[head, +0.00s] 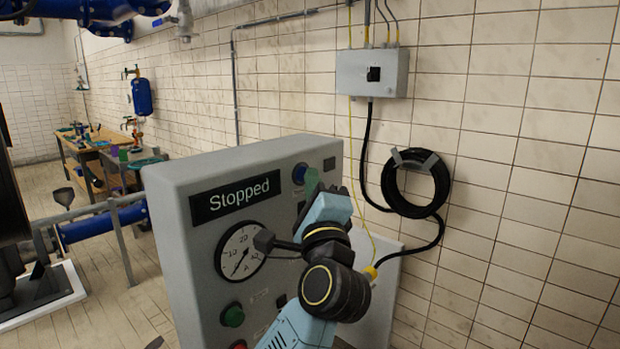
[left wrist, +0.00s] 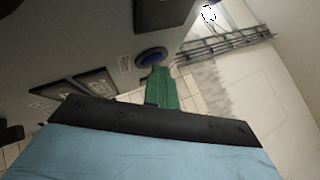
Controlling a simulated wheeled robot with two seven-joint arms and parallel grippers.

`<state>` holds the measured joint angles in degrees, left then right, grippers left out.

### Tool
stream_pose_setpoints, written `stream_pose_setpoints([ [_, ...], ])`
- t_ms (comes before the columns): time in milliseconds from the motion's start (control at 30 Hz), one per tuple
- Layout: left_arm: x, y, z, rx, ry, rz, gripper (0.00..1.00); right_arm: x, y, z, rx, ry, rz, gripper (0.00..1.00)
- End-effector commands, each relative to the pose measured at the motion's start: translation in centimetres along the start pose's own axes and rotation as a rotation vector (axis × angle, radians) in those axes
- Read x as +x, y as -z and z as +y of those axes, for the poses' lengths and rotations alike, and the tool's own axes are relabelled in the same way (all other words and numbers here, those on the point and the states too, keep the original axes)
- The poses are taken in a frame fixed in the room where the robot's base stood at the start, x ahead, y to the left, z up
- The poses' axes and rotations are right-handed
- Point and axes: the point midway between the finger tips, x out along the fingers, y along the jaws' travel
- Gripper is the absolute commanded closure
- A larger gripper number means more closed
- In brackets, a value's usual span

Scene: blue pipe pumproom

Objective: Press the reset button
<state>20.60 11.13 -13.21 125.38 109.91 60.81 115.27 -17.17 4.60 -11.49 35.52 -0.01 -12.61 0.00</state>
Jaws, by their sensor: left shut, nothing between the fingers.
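A grey control panel (head: 170,210) stands in front of me, with a display (head: 236,197) reading "Stopped". A round blue button (head: 299,173) sits at the panel's upper right. It also shows in the left wrist view (left wrist: 150,55), in a dark ring; no reset label is readable. My left gripper (head: 312,182) has green fingers, which are shut and empty. In the left wrist view the fingertips (left wrist: 161,80) are close to the blue button and overlap its lower right edge. I cannot tell whether they touch it.
A round gauge (head: 241,252), a green button (head: 232,316) and a red button (head: 238,345) are on the panel's left part. My left arm hides much of its right side. A tiled wall behind carries a switch box (head: 372,73) and a coiled black hose (head: 439,182).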

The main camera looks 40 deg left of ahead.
Motion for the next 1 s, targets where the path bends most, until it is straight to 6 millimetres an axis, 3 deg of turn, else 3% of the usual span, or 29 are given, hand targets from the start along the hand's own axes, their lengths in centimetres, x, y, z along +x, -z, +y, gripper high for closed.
stream_pose_setpoints([
  [567, -0.8, 0.6, -0.4, -0.001, -0.003, -0.001, 1.0, 0.7, -0.1, -0.1, 0.001, 0.002, 0.0, 0.64],
  [1000, -3.8, 2.8, -2.5, -0.004, -0.002, 0.001, 1.0, 2.5, -0.2, -0.2, 0.002, 0.001, 0.0, 0.64],
])
